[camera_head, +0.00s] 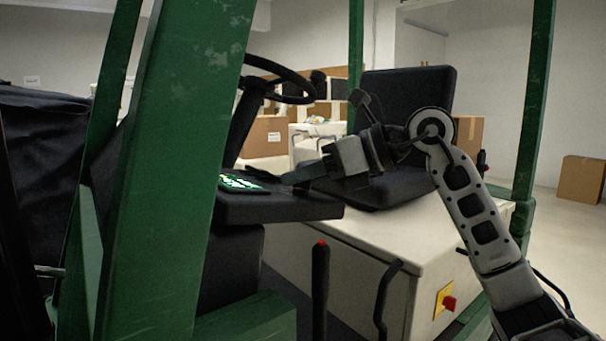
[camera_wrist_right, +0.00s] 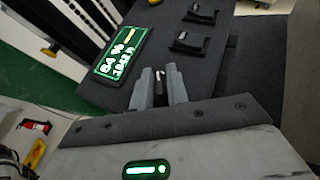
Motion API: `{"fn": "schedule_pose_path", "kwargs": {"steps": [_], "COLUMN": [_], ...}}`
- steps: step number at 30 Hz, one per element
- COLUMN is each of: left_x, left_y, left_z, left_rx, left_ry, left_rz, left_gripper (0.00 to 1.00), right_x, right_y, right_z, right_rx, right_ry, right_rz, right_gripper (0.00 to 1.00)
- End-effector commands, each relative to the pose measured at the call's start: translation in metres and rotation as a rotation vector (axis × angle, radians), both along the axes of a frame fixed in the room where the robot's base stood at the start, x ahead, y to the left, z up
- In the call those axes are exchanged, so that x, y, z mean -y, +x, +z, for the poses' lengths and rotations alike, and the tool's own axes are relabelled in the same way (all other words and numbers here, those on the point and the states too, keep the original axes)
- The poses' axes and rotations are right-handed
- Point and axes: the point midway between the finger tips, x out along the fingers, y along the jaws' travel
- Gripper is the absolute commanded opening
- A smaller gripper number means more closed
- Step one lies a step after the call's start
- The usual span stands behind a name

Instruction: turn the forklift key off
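The forklift's dark dashboard panel (camera_head: 285,204) carries a lit green display (camera_head: 240,182). The display (camera_wrist_right: 121,53) reads 84 % in the right wrist view. My right gripper (camera_head: 290,178) reaches to the panel beside the display. In the right wrist view, its two grey fingers (camera_wrist_right: 159,75) stand a narrow gap apart. A small pale piece, apparently the key (camera_wrist_right: 160,75), shows between the fingertips; its turn angle is too small to tell. Contact with the fingers is not clear. In the head view the key is hidden by the gripper. My left gripper is out of view.
Two black switches (camera_wrist_right: 191,41) sit on the panel near the fingers. The steering wheel (camera_head: 283,80) is above the panel, the black seat (camera_head: 408,110) behind my right arm. A green pillar (camera_head: 165,160) stands at left, and a red-tipped lever (camera_head: 320,285) rises below the panel.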

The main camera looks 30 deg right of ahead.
Motion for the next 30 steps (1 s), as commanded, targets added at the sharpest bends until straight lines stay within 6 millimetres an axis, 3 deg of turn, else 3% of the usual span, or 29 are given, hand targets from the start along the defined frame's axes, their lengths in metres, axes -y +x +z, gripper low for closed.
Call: {"fn": "schedule_pose_path", "kwargs": {"steps": [16,30], "left_x": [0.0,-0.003], "left_y": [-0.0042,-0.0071], "left_z": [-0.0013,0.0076], "left_rx": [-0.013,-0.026], "left_ry": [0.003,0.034], "left_rz": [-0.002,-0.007], "left_gripper": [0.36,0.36], "right_x": [0.0011,0.001], "right_y": [0.0,0.0003], "right_z": [0.0003,0.004], "right_rx": [0.011,0.089], "right_ry": [0.001,0.013], "right_rz": [0.065,0.44], "right_gripper": [0.0,0.0]}}
